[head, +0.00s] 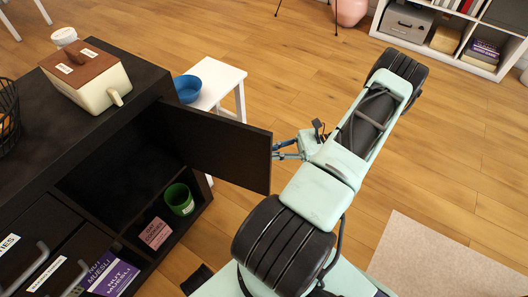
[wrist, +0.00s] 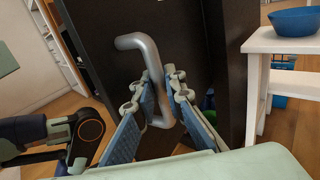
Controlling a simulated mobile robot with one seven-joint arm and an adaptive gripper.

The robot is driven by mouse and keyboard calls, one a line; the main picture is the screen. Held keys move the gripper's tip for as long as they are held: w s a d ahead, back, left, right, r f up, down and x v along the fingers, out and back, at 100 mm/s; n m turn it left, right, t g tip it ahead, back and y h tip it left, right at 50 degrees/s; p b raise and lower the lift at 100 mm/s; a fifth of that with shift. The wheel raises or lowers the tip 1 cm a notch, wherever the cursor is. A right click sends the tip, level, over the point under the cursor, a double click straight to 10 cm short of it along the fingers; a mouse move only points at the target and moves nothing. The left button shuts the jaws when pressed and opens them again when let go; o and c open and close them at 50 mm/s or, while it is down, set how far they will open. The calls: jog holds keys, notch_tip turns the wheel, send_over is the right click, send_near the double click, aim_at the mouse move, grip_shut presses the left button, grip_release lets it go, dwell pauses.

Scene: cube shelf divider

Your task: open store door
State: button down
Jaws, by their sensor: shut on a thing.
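The store door is a black panel (head: 222,148) on the dark cabinet (head: 40,150). It stands swung out, so the cabinet's inside shows in the head view. In the wrist view the door (wrist: 100,60) carries a bent grey bar handle (wrist: 137,42). My gripper (head: 280,150) is at the door's outer side, near its free edge. In the wrist view its blue fingers (wrist: 166,82) are closed around the handle's lower part, which they partly hide. The handle is hidden behind the door and gripper in the head view.
Inside the cabinet are a green cup (head: 180,201) and a pink box (head: 155,233). A white stool (head: 222,78) with a blue bowl (head: 205,72) stands close behind the door. A cream container (head: 88,85) sits on the cabinet top. Floor at the right is clear, with a pale rug (head: 440,260).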

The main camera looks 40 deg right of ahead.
jog(key=shift+w, duration=0.1)
jog(key=c, duration=2.1)
grip_release()
jog(key=shift+a, duration=0.1)
jog(key=v, duration=1.2)
